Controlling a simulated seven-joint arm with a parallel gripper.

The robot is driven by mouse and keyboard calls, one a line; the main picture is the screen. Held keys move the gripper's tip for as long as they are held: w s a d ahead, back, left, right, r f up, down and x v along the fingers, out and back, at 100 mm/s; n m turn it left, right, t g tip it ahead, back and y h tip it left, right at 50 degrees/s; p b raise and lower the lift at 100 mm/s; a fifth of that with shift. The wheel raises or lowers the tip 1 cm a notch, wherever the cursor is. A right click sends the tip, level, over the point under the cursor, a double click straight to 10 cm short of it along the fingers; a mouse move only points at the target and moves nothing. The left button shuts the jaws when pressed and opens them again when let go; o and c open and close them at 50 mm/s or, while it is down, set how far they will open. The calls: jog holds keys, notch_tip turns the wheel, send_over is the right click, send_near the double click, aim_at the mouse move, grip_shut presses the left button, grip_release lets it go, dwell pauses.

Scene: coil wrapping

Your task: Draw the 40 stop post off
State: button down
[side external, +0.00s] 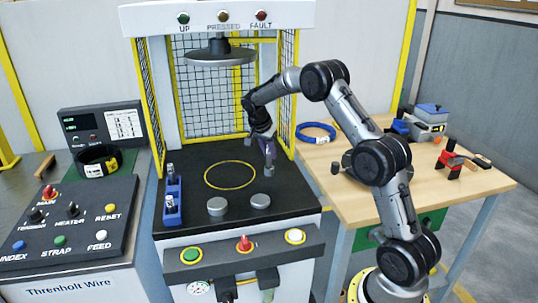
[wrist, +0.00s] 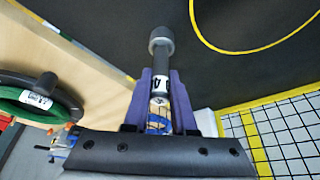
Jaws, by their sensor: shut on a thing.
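My gripper (wrist: 160,84) is shut on a dark stop post (wrist: 160,60) with a thicker grey end. The purple fingers lie on both sides of its shaft. A white label on the shaft shows a 4; the rest of the marking is hidden. In the side view my gripper (side external: 266,146) is at the back right of the black press bed (side external: 210,165), right of the yellow ring. The post (side external: 270,168) points down below the fingers there. I cannot tell whether its lower end touches the bed.
Two grey round caps (side external: 217,206) (side external: 260,200) stand at the bed's front. A blue rack (side external: 172,208) with small metal posts is at its left. Yellow-framed mesh guards (side external: 285,105) stand close behind and right. The press head (side external: 220,56) hangs above. A blue coil (side external: 316,132) lies on the wooden table.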

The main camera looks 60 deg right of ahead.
jog(key=shift+r, duration=1.25)
